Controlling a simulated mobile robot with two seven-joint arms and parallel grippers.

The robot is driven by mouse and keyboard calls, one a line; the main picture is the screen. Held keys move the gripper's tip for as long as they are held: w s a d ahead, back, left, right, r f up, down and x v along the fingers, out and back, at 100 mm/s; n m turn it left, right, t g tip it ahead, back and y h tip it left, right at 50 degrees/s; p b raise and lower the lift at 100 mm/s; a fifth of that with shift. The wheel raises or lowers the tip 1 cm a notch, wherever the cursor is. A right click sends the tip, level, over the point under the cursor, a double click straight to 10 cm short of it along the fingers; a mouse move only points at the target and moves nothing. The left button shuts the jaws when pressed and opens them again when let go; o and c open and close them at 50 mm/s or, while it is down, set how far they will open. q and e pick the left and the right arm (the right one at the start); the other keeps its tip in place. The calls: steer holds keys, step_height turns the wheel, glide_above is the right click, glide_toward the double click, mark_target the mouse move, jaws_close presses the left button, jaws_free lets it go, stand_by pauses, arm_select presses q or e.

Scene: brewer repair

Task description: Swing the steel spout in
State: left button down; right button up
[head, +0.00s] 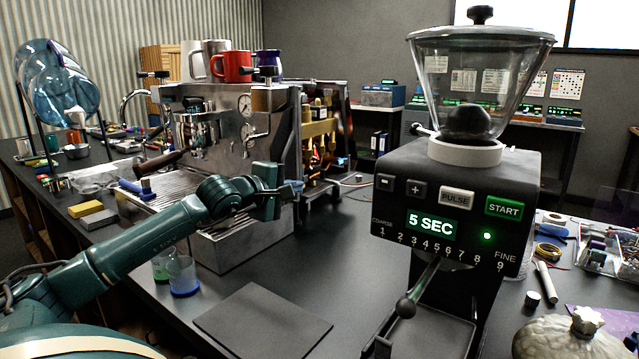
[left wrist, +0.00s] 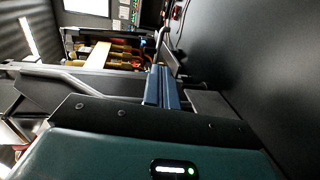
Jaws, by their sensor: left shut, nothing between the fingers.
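The espresso machine (head: 225,120) stands on the dark bench with its steel front facing left. A curved steel spout (head: 128,104) shows at its far left side in the head view. In the left wrist view a bent steel tube (left wrist: 72,80) runs along the machine's side; I cannot tell if it is the same part. My left gripper (head: 294,188) is in front of the machine's right side, shut and empty. Its blue fingers (left wrist: 160,85) are together in the left wrist view, apart from that tube. My right gripper is not in view.
A grinder (head: 460,190) reading "5 SEC" stands on the right. Mugs (head: 237,66) sit on top of the machine. Clear cups (head: 183,274) stand near my left forearm, and a dark mat (head: 262,325) lies in front. The bench between machine and grinder is mostly free.

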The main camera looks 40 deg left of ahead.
mark_target(327, 182)
arm_select(q)
steer(key=p+x, duration=0.3)
steer(key=x, duration=0.6)
steer(key=shift+w+a+p, duration=0.1)
steer(key=shift+w+p, duration=0.1)
steer(key=shift+p, duration=0.15)
steer(key=shift+w+f, duration=0.1)
steer(key=shift+w, duration=0.3)
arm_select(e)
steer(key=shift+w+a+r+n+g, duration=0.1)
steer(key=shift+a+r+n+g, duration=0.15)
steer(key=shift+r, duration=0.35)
arm_select(q)
steer(key=shift+w, duration=0.1)
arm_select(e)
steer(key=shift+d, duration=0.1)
